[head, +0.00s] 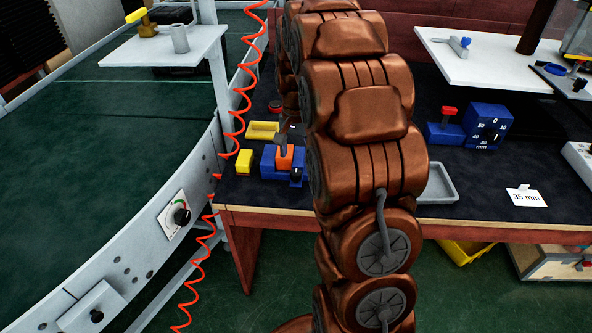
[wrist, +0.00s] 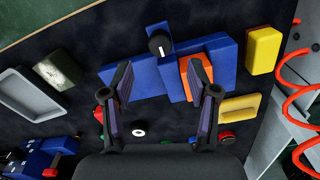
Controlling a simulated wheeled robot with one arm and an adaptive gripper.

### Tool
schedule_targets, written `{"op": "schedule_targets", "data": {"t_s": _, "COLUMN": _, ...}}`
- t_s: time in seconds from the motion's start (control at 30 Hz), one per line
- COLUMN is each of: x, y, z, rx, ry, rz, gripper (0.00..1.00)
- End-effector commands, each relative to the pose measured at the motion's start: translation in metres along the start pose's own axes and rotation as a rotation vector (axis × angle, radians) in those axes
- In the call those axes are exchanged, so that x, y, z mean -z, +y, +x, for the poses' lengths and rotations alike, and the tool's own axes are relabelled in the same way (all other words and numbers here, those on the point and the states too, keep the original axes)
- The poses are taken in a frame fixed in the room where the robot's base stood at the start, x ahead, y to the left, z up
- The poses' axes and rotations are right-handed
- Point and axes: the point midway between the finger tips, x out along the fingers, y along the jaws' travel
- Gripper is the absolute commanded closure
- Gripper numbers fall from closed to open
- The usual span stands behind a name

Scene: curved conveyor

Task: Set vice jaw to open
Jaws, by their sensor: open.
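The blue vice (wrist: 143,82) lies on the dark bench mat, with an orange block-like part (wrist: 196,76) between blue pieces and a black knob (wrist: 159,43) with a white mark at its far side. In the head view the vice (head: 268,166) stands near the bench's left end, its orange part (head: 284,158) partly covered by a grey piece. My gripper (wrist: 165,78) is open above the vice, with its two fingers apart and nothing between them but the view of the vice below. Contact cannot be told. In the head view my copper arm hides most of the gripper.
A grey tray (head: 437,184), a blue dial unit (head: 487,127) and a 35 mm card (head: 526,197) are to the right. A red coiled hose (head: 238,91) hangs beside the curved green conveyor (head: 120,130).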

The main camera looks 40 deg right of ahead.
Motion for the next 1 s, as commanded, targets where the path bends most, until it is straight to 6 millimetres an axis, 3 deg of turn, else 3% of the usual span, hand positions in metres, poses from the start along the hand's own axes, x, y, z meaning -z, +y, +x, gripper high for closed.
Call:
{"op": "schedule_targets", "data": {"t_s": 0.43, "x": -0.002, "y": 0.001, "z": 0.059, "rx": -0.003, "ry": -0.005, "rz": -0.001, "gripper": 0.41}}
{"op": "schedule_targets", "data": {"t_s": 0.8, "x": -0.001, "y": 0.0, "z": 0.069, "rx": 0.001, "ry": 0.001, "rz": -0.002, "gripper": 0.41}}
{"op": "schedule_targets", "data": {"t_s": 1.0, "x": -0.001, "y": 0.0, "z": 0.069, "rx": 0.001, "ry": 0.001, "rz": -0.002, "gripper": 0.62}}
